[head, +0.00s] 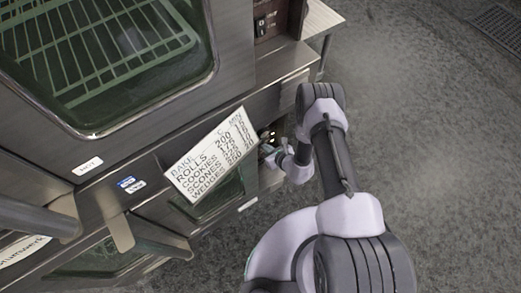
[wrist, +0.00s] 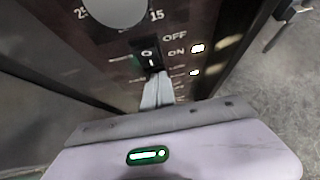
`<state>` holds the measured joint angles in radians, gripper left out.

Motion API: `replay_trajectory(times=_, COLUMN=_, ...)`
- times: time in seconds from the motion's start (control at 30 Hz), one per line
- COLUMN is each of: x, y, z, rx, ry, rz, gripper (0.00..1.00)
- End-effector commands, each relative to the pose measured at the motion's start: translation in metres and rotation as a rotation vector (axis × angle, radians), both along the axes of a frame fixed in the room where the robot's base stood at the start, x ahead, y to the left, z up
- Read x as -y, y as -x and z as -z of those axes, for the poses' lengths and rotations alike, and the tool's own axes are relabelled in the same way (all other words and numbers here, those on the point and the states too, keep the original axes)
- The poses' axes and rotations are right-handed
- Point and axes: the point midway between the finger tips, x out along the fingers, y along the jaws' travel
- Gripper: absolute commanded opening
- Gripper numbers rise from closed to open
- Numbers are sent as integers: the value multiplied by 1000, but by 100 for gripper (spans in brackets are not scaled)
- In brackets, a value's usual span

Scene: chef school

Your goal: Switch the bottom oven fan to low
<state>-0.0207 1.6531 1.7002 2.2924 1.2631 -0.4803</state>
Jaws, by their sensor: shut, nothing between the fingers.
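The bottom oven's dark control panel (wrist: 105,55) fills the upper middle of the wrist view. A black rocker switch (wrist: 149,57) marked O and I sits on it beside the words OFF and ON. My gripper (wrist: 155,76) is shut and empty, its fingertips at the panel just below that rocker. I cannot tell whether they touch it. The fingers cover the panel part below, where smaller labels show at their right; no fan switch or its setting can be made out. In the head view my gripper (head: 268,149) is at the lower oven's right side.
A round dial (wrist: 115,8) with 25 and 15 is above the rocker. In the head view, a white baking chart (head: 212,155) hangs in front of the lower oven. Open grey floor (head: 440,150) lies at the right.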

Motion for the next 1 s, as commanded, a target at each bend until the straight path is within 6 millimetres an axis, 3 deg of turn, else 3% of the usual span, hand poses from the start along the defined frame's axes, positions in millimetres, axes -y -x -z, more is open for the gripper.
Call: replay_trajectory(times=1.0, x=6, y=-1, z=-17, rx=1, ry=0, rz=-1, gripper=0)
